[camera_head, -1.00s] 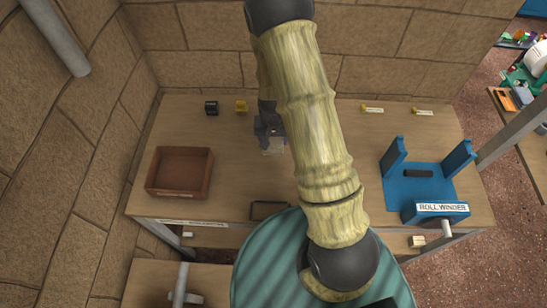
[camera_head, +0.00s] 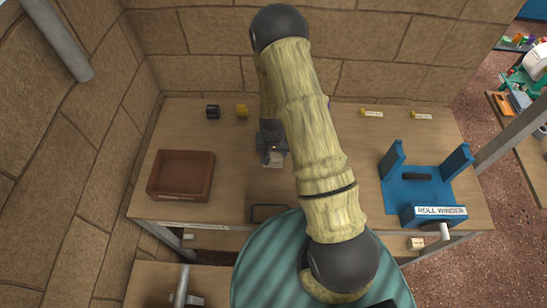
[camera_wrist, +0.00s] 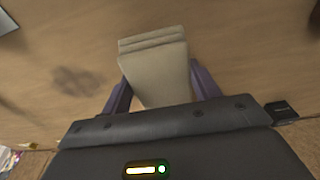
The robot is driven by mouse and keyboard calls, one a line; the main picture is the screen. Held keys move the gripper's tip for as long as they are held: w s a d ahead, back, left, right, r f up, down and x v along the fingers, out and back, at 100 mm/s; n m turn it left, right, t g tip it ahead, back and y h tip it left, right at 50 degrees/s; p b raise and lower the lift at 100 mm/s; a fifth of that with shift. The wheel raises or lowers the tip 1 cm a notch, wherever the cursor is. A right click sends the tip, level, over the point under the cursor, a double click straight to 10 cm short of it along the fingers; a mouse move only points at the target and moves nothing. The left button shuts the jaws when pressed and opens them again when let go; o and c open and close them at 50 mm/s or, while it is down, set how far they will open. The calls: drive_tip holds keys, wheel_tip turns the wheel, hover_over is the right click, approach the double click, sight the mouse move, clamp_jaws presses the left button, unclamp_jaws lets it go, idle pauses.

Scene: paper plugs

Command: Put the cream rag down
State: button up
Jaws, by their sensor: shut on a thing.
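The cream rag (camera_wrist: 158,70) is a folded, layered pad between my gripper's two purple fingers in the wrist view. My gripper (camera_head: 273,153) is shut on it, over the middle of the wooden table. In the head view only a small pale part of the rag (camera_head: 274,163) shows below the gripper. I cannot tell whether the rag touches the table top. The part of the rag nearest the palm is hidden by the gripper body.
A brown open box (camera_head: 181,176) stands at the left of the table (camera_head: 230,185). The blue roll winder (camera_head: 425,187) stands at the right. Bare table lies between the box and my gripper.

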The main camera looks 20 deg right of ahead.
sight(273, 158)
drive_tip(key=shift+f+p, duration=0.5)
drive_tip(key=shift+f, duration=1.55)
drive_tip(key=shift+f, duration=0.15)
drive_tip(key=o, duration=0.9)
drive_tip(key=shift+o, duration=0.2)
drive_tip(key=shift+s+a+r+b, duration=0.1)
drive_tip(key=shift+s+r+b, duration=0.3)
drive_tip(key=shift+r, duration=1.65)
drive_tip(key=shift+s+a+r+b, duration=0.1)
drive_tip(key=shift+r+b, duration=0.45)
drive_tip(key=shift+r, duration=1.5)
drive_tip(key=shift+s+r+b, duration=0.2)
drive_tip(key=shift+r+b, duration=0.3)
drive_tip(key=shift+r, duration=1.55)
